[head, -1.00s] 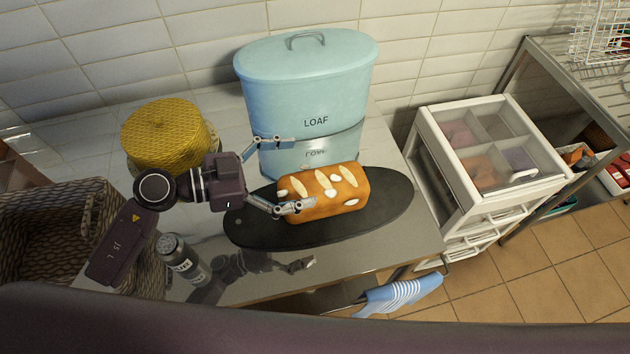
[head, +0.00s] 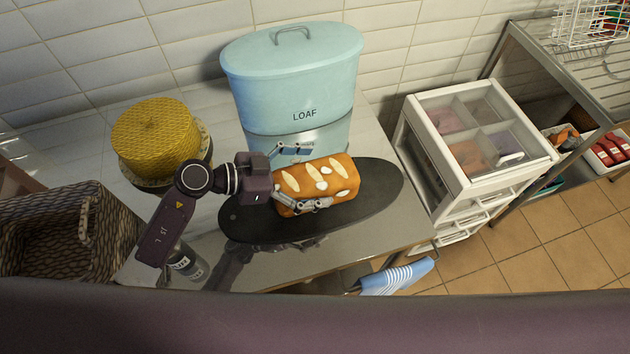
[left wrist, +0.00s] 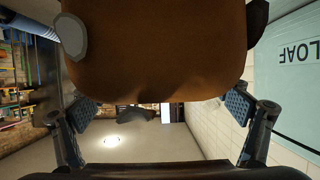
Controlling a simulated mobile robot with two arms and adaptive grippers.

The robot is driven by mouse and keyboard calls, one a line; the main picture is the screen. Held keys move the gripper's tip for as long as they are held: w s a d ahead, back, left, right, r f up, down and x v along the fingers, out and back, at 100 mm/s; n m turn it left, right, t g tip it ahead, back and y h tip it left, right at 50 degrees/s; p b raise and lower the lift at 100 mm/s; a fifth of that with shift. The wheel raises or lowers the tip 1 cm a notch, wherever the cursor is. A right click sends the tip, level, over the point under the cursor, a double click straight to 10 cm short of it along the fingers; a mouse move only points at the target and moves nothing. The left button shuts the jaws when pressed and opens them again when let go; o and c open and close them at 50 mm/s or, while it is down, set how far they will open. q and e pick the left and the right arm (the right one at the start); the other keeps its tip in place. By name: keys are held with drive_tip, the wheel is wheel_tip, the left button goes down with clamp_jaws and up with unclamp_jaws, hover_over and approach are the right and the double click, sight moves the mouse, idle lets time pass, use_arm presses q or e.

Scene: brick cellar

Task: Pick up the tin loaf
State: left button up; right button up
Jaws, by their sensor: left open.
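The tin loaf (head: 330,182) is a golden-brown, box-shaped bread with pale slashes and flakes on top. It lies on a dark oval board (head: 378,190) on the metal table. My left gripper (head: 306,177) is open at the loaf's left end, one finger on the far side and one on the near side. In the left wrist view the loaf (left wrist: 160,50) fills the upper middle, and my fingers (left wrist: 162,107) stand apart at either side of its lower edge. I cannot tell if they touch it. My right gripper is not in view.
A blue bin marked LOAF (head: 290,85) stands close behind the loaf. A yellow round item (head: 155,138) and a wicker basket (head: 95,215) are at left, a dark jar (head: 187,264) in front. A white drawer unit (head: 425,150) stands right. The board's right end is bare.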

use_arm(q)
drive_tip(key=shift+c, duration=0.2)
drive_tip(key=c, duration=1.6)
